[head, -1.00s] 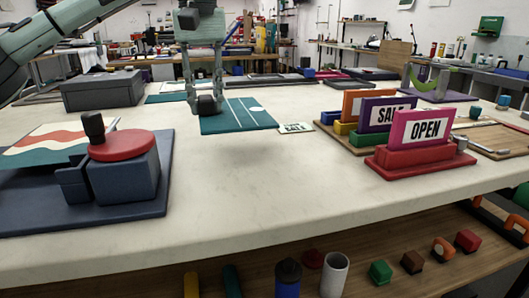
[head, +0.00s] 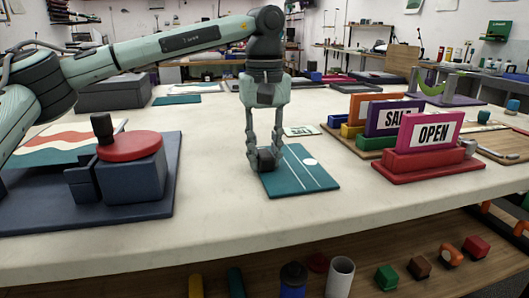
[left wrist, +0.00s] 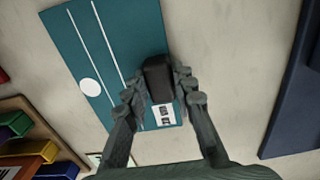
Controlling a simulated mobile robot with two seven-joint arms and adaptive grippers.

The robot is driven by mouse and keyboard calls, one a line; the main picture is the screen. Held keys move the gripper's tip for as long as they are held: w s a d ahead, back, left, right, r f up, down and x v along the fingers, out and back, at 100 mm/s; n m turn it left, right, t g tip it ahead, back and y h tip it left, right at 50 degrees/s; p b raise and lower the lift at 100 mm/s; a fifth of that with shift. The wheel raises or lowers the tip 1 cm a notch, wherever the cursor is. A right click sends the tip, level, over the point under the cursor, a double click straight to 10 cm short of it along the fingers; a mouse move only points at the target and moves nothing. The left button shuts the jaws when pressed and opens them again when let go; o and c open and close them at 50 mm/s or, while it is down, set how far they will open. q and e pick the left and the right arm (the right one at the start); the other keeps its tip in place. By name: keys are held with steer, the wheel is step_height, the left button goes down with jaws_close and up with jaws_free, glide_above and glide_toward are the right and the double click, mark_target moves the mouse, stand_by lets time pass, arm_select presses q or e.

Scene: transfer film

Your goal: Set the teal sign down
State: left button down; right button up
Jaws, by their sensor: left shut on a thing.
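The teal sign (head: 312,178) is a flat panel with white stripes and a white disc. It lies flat at or just above the middle of the white table; I cannot tell whether it touches. My left gripper (head: 265,158) points down at the sign's left end, shut on a black block-like grip there. In the left wrist view the black grip (left wrist: 158,78) sits between the fingertips (left wrist: 158,88), over the edge of the teal sign (left wrist: 112,50). A small white label with dark print shows at the sign's end. My right gripper is not in view.
A navy press with a red round top (head: 130,145) stands left. A red holder (head: 425,160) with a pink OPEN sign (head: 430,130) stands right, before a purple SALE sign (head: 390,117). A small card (head: 301,130) lies behind the teal sign. The table front is clear.

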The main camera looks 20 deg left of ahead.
arm_select(q)
steer(key=shift+f, duration=0.1)
steer(key=c, duration=1.3)
jaws_free()
steer(key=shift+o, duration=0.2)
steer(key=shift+r, duration=0.2)
step_height(320, 180, up, 12)
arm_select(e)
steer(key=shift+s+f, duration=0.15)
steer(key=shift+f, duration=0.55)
